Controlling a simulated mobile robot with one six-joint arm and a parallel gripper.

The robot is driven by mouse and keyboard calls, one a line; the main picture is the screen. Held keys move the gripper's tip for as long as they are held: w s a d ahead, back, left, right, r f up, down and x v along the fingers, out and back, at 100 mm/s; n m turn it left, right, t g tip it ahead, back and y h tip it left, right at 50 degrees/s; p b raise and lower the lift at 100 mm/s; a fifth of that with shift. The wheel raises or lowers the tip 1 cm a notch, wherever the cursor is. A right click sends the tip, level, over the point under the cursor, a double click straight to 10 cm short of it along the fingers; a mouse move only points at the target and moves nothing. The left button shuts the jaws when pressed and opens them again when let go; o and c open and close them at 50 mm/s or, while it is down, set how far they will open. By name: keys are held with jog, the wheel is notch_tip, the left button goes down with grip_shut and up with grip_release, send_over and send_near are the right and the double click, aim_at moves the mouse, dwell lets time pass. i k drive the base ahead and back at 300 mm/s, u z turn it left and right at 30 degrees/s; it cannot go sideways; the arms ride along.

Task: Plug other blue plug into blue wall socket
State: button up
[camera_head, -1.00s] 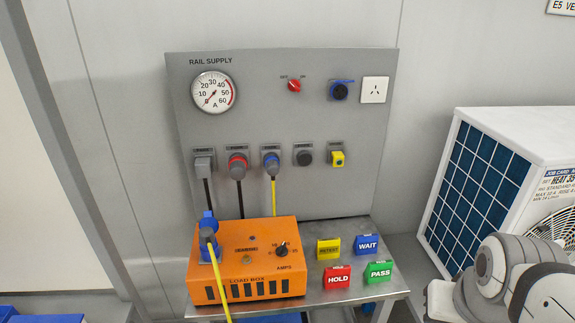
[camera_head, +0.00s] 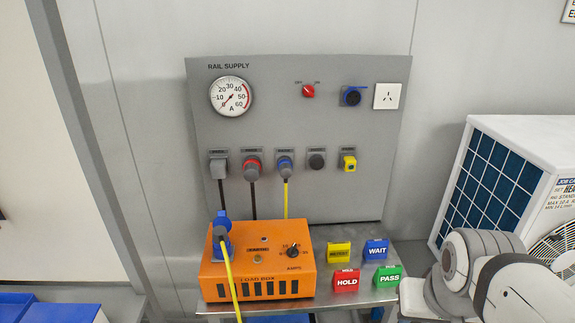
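A blue wall socket (camera_head: 352,96) with a dark round face and a raised blue lid sits at the upper right of the grey panel, with nothing in it. One blue plug (camera_head: 285,165) with a yellow cable sits in the lower row of the panel. Another blue plug (camera_head: 221,236), grey-backed with a yellow cable, sits at the left front of the orange load box (camera_head: 257,262); the blue housing around it stands upright. My arm shows at the lower right, but my gripper is not in view.
The grey panel (camera_head: 300,125) has a gauge (camera_head: 231,96), a red switch (camera_head: 308,91) and a white outlet (camera_head: 386,96). Several coloured tags, including WAIT (camera_head: 376,249), lie on the metal table (camera_head: 384,296). A white unit (camera_head: 510,195) stands at right. Blue bins (camera_head: 50,308) sit lower left.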

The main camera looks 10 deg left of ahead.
aim_at(285, 167)
jog(key=i, duration=1)
jog(key=u, duration=0.05)
